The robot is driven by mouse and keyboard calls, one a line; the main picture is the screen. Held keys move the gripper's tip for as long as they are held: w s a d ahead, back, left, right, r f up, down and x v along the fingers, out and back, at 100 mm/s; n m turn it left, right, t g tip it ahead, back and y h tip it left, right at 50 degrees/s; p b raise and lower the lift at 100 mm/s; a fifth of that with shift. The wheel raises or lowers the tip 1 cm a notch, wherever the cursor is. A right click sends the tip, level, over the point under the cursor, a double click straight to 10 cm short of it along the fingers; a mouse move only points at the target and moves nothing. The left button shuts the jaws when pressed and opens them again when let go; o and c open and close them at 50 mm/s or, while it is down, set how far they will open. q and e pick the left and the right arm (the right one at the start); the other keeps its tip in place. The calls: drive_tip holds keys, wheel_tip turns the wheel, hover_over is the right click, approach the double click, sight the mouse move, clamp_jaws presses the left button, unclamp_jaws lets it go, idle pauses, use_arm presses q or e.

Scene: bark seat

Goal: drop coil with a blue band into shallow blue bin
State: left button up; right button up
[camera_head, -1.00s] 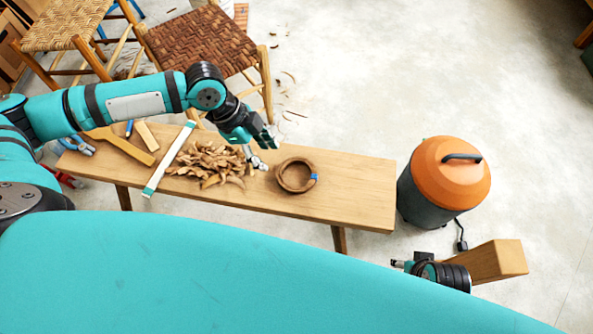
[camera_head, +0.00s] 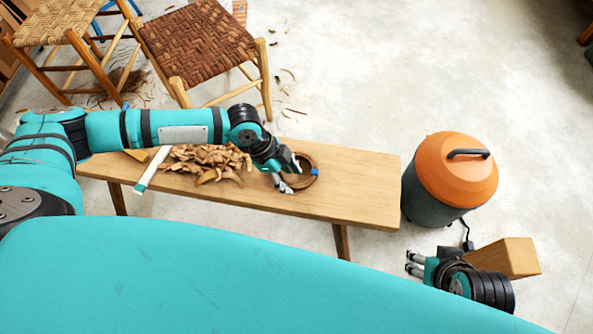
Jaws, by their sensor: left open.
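The coil with a blue band (camera_head: 306,184) is a round brown ring lying on the wooden bench (camera_head: 361,190), with the blue band on its right side. My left gripper (camera_head: 288,176) is open at the coil's left edge and covers part of it. Whether it touches the coil I cannot tell. My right gripper (camera_head: 412,264) is low at the right, near a wooden block, with its fingers pointing left and spread apart. No shallow blue bin shows in this view.
A pile of bark shavings (camera_head: 208,161) lies on the bench left of the coil. A pale strip (camera_head: 152,170) lies partly behind my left arm. An orange-lidded vacuum (camera_head: 456,172) stands right of the bench. Woven stools (camera_head: 195,45) stand behind.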

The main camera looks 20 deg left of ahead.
use_arm(q)
drive_tip(key=shift+x, duration=1.25)
use_arm(e)
drive_tip(key=w, duration=0.1)
drive_tip(key=w+a+r+t, duration=0.1)
drive_tip(key=w+t, duration=0.1)
drive_tip(key=w, duration=0.1)
drive_tip(key=shift+w+a+r+y, duration=0.1)
drive_tip(key=shift+a+r+y, duration=0.05)
drive_tip(key=shift+y, duration=0.15)
use_arm(q)
drive_tip(key=shift+c, duration=0.3)
clamp_jaws()
